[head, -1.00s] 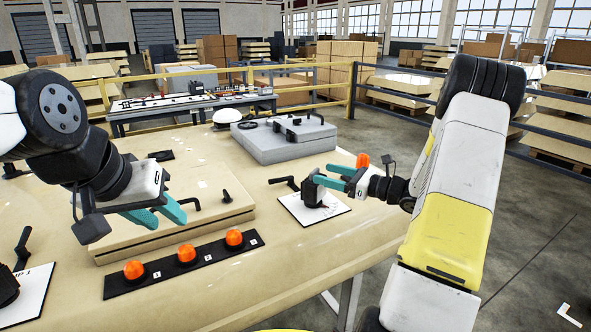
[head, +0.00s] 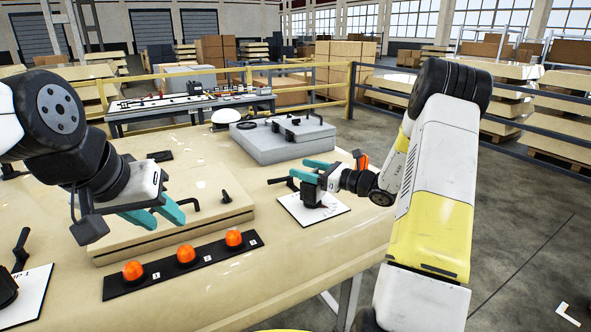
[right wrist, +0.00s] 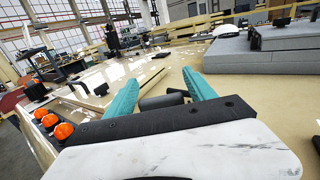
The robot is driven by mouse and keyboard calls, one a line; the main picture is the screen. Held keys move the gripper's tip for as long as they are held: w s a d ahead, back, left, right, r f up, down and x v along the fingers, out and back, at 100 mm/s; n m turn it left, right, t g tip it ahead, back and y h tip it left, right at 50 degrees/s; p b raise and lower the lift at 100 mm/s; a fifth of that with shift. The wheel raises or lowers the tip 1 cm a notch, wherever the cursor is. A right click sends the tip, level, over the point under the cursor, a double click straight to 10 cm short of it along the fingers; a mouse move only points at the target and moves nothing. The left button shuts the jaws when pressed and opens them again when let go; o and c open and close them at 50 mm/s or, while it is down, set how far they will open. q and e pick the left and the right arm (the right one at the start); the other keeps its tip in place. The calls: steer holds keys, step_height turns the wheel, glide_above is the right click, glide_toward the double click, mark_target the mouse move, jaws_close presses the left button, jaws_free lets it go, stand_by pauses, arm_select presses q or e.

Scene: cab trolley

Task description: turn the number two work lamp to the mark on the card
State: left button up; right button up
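The work lamp on the right is a black device (head: 312,196) with a black lever (head: 279,180) reaching left, standing on a white card (head: 330,214). Marks on this card are too small to read. My right gripper (head: 312,170) is at the lever, its teal fingers pointing left and apart. In the right wrist view, a dark lever part (right wrist: 163,102) lies between the open fingers (right wrist: 160,92), with gaps seen at its sides. My left gripper (head: 157,215) is open and empty above the wooden panel, away from the lamp.
A black strip (head: 213,261) with orange domes (head: 186,254) lies at the front. Another black device on a white card (head: 32,290) stands at the left. A grey case (head: 284,144) stands behind the right gripper. A wooden panel (head: 215,207) lies mid-table.

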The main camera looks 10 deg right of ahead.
steer(key=c, duration=1.1)
steer(key=shift+n+g+y, duration=0.3)
steer(key=shift+g, duration=0.1)
steer(key=shift+s+a+n+g+y, duration=0.15)
steer(key=shift+n+g+y, duration=0.4)
steer(key=shift+n+g, duration=0.55)
steer(key=shift+s+a+n+g+y, duration=0.1)
steer(key=shift+s+n+g+y, duration=0.4)
steer(key=shift+g, duration=0.95)
steer(key=shift+a+n+g+y, duration=0.1)
steer(key=shift+n+g+y, duration=0.55)
steer(key=shift+n+g, duration=0.55)
steer(key=shift+g, duration=0.25)
steer(key=o, duration=1.4)
steer(key=shift+c, duration=0.2)
